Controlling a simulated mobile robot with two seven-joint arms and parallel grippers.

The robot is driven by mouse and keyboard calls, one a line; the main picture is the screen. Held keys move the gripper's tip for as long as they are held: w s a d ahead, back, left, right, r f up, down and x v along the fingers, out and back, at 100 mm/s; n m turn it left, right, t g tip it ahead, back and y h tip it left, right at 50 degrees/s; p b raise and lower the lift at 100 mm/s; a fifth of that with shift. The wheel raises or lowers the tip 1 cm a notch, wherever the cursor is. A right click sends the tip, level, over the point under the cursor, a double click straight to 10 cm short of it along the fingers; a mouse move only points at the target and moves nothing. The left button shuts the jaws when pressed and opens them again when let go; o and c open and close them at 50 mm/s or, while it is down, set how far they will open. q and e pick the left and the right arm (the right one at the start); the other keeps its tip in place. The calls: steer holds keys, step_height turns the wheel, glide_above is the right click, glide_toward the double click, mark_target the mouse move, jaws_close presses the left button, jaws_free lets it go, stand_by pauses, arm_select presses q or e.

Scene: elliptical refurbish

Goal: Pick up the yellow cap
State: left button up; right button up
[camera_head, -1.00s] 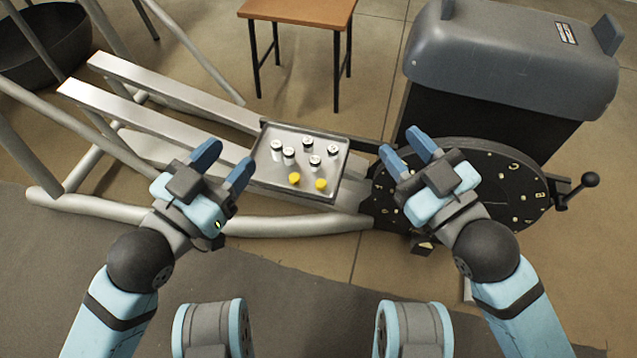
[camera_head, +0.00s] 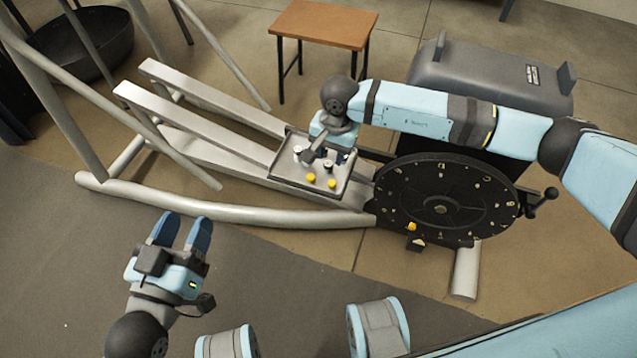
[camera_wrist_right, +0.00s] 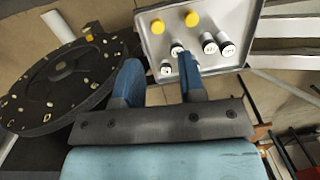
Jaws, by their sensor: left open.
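Two yellow caps stand on the metal tray (camera_head: 283,178) near its front edge, a left one (camera_head: 310,177) and a right one (camera_head: 332,183). In the right wrist view they show beyond the fingertips, one at upper left (camera_wrist_right: 157,27) and one nearer the middle (camera_wrist_right: 192,19). My right gripper (camera_head: 312,155) is over the tray, behind the yellow caps in the head view. In the right wrist view its fingers (camera_wrist_right: 160,75) are apart, with no yellow cap between them. My left gripper (camera_head: 182,232) is open and empty over the grey floor, well away from the tray.
Several white-and-black caps (camera_wrist_right: 209,42) share the tray, some close to my right fingers and partly hidden. A black round dial (camera_head: 440,200) with a yellow piece (camera_head: 411,226) stands right of the tray. Metal rails (camera_head: 200,90) lie to the left. A wooden table (camera_head: 325,24) stands behind.

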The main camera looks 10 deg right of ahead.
steer(key=w+d+f+h, duration=0.1)
steer(key=d, duration=0.1)
steer(key=b, duration=0.2)
glide_above(332, 182)
step_height(332, 182, down, 7)
steer(key=shift+d+f, duration=0.15)
step_height(332, 182, down, 5)
steer(key=shift+f+b, duration=0.1)
steer(key=shift+b, duration=1.1)
arm_select(q)
steer(key=shift+s+d+r+t+h, duration=0.15)
steer(key=shift+d+t+h, duration=0.15)
steer(key=shift+d+h, duration=0.35)
arm_select(e)
jaws_close()
